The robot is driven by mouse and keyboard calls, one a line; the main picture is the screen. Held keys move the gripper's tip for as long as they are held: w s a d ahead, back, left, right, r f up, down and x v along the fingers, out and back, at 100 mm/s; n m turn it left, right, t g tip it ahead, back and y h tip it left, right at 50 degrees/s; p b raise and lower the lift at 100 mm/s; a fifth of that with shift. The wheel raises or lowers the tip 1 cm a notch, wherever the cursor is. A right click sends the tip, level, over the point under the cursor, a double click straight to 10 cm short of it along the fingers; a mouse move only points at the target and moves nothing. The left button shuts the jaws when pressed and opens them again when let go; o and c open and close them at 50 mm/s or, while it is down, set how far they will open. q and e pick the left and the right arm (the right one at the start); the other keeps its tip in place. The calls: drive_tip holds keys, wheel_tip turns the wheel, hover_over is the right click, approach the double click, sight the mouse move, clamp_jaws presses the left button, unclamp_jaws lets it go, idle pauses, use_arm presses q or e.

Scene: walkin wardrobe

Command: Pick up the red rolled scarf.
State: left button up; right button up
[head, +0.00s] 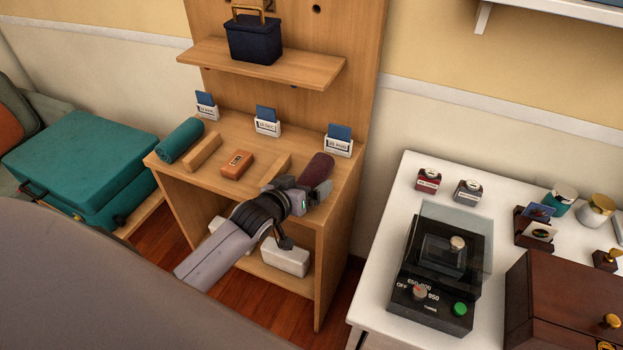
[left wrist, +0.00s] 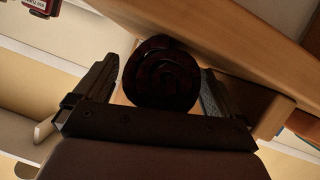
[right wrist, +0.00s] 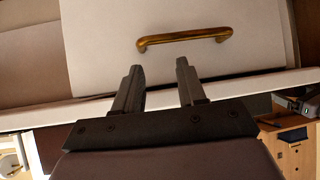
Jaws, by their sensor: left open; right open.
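The red rolled scarf (head: 318,170) is a dark maroon roll lying at the right end of the wooden unit's top (head: 225,142). In the left wrist view its round spiral end (left wrist: 160,75) shows between my two fingers. My left gripper (head: 309,191) is open at the scarf's near end, with a finger on either side; I cannot tell whether they touch it. My right gripper (right wrist: 159,68) is open and empty, in front of a pale drawer front with a brass handle (right wrist: 185,38). It is not seen in the head view.
A teal roll (head: 180,140), wooden blocks and an orange box (head: 237,164) lie left of the scarf. Card holders (head: 338,146) stand behind. A shelf (head: 300,72) with a navy box overhangs the back. A white counter (head: 380,270) with a black device stands right.

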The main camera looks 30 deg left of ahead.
use_arm(q)
drive_tip(key=c, duration=1.1)
drive_tip(key=shift+r, duration=0.1)
